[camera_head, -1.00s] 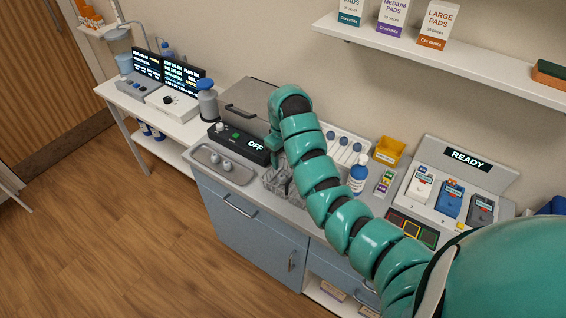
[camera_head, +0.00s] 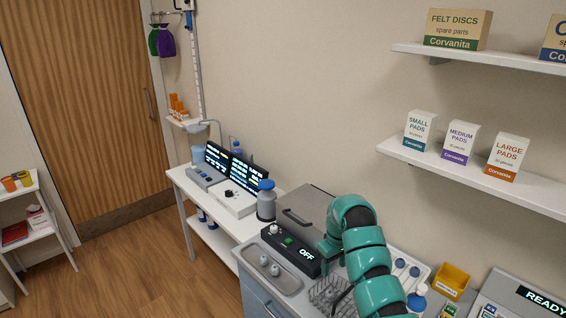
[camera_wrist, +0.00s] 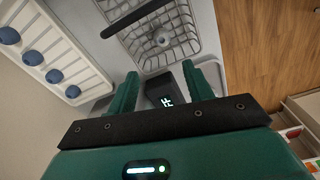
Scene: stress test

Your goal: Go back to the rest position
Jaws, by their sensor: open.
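My gripper (camera_wrist: 163,82) is open and empty in the wrist view, its two green fingers apart. Between and beyond them is a wire basket (camera_wrist: 178,52) with a dark bar-shaped handle (camera_wrist: 138,18). My green arm reaches in from the lower right in the head view and bends down over the counter, beside the dark unit reading OFF (camera_head: 296,251). The fingertips are hard to make out there. The wire basket also shows in the head view (camera_head: 322,292), partly behind my arm.
A metal tray (camera_head: 283,281) with small round pieces lies left of the OFF unit. A grey-lidded box (camera_head: 313,208) stands behind it. A pump bottle (camera_head: 266,203) is close by. A white rack with blue knobs (camera_wrist: 33,57) and a yellow bin (camera_head: 453,280) are near. Shelves hang above right.

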